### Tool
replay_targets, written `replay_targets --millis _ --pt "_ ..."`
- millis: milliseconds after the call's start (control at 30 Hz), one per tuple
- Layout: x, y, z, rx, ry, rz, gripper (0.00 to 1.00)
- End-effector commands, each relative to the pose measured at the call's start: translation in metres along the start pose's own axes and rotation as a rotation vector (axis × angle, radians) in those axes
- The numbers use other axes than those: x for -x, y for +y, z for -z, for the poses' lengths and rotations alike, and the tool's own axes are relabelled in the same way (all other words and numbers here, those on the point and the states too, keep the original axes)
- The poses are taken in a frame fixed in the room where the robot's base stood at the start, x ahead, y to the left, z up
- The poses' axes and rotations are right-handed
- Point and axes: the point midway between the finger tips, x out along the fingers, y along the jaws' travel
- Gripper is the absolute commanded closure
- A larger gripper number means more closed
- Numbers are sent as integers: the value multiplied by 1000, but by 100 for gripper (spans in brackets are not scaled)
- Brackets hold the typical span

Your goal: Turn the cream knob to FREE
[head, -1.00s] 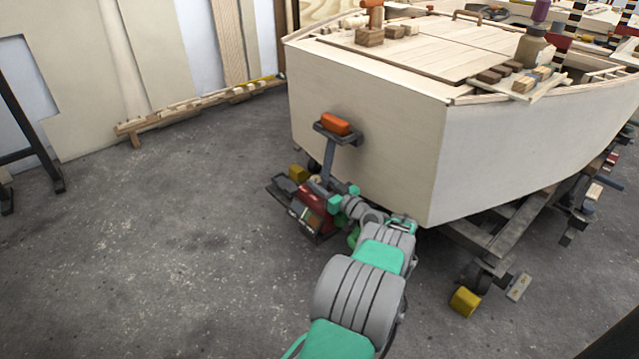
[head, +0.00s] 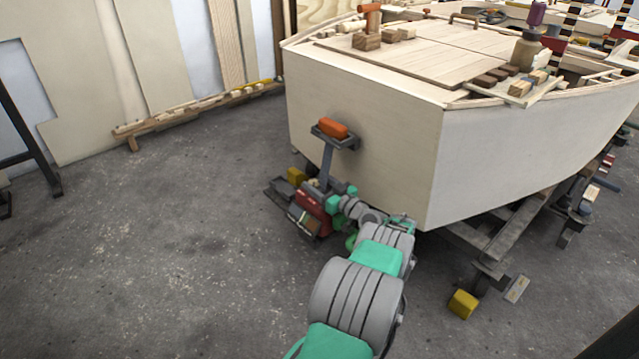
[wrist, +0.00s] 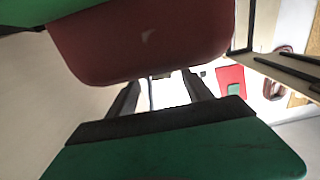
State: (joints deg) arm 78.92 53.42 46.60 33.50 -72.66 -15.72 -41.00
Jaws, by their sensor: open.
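A small dark red machine (head: 312,203) stands low by the near corner of the hull, on a dark base. A small pale spot (head: 314,184) on its top may be the cream knob; it is too small to be sure, and no FREE mark can be read. My gripper's green and grey end (head: 345,203) is close at the machine's right side; its fingertips cannot be made out there. In the wrist view my gripper (wrist: 162,80) has two dark fingers spread apart with nothing between them. A dark red body (wrist: 145,42) fills the upper part, close above them.
The plywood hull (head: 370,135) rises just behind the machine. A bracket with an orange block (head: 333,128) sticks out from it above the machine. A yellow block (head: 463,304) lies under the hull at right. Grey floor (head: 170,230) is open at left.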

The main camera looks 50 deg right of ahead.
Motion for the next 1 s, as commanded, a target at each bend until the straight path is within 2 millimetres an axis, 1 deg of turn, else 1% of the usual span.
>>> replay_targets --millis 33,67,100,333,500,600,700,800,1000 --pt "0 1 19 4 2 0 41" --pt "0 1 27 4 2 0 41" --pt "7 -4 37 1 0 -2 41" --pt "42 -30 88 2 1 -3 41" --pt "78 -58 104 -2 0 -4 41" --pt "94 -71 112 -1 0 -4 41" --pt "106 -80 115 -1 0 -2 41" --pt "111 -84 117 2 0 -1 41" --pt "112 -85 115 1 1 0 41"
